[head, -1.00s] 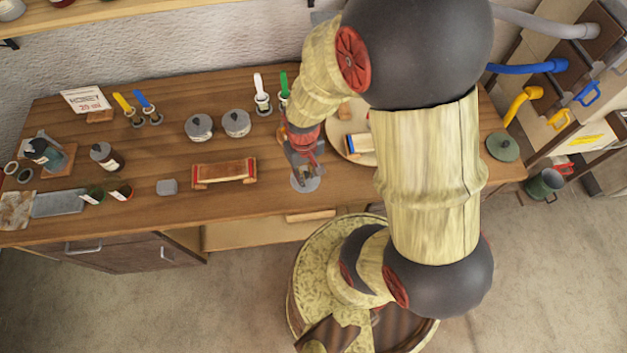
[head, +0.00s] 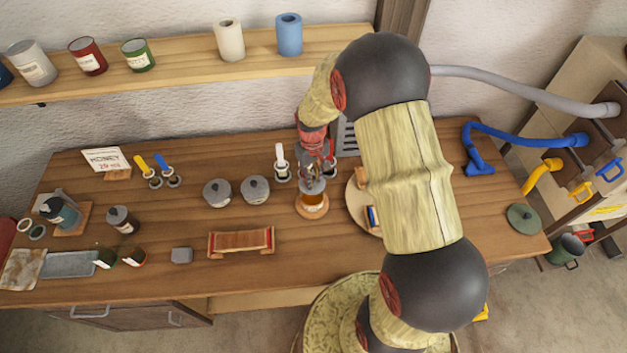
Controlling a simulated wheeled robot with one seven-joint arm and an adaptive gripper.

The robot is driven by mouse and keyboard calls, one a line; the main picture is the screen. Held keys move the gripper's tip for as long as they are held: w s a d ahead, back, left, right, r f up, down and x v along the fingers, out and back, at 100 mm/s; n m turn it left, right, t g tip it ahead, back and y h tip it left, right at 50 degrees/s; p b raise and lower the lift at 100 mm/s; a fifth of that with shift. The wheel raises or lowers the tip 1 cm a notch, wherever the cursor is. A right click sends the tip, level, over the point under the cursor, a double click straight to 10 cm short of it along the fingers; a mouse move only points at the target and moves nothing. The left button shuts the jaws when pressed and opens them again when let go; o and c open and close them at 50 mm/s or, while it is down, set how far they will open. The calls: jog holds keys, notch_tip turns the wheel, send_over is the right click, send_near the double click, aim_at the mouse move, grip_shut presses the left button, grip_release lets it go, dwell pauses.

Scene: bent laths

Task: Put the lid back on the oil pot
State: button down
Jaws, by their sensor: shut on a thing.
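The oil pot (head: 312,199) appears as a small pot with amber contents on a round wooden base, right of centre on the bench. My gripper (head: 313,178) is above it, pointing down, and is shut on a small grey lid (head: 312,187). The lid is over the pot's mouth in the picture. I cannot tell whether it touches the rim or hangs just above it. My gripper's fingers are small here and partly hide the lid's top.
Two grey lidded pots (head: 217,192) (head: 255,189) and a white-handled brush (head: 281,161) stand to the left. A round board (head: 356,203) is close on the right, partly behind my arm. A wooden rack (head: 240,241) lies in front. A dark green lid (head: 523,218) lies far right.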

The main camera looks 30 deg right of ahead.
jog(key=shift+f+b, duration=1.75)
jog(key=shift+f, duration=1.2)
jog(key=shift+f, duration=0.2)
jog(key=c, duration=1.7)
grip_release()
jog(key=shift+o, duration=0.3)
jog(key=o, duration=0.4)
jog(key=shift+o, duration=0.4)
jog(key=shift+r, duration=0.1)
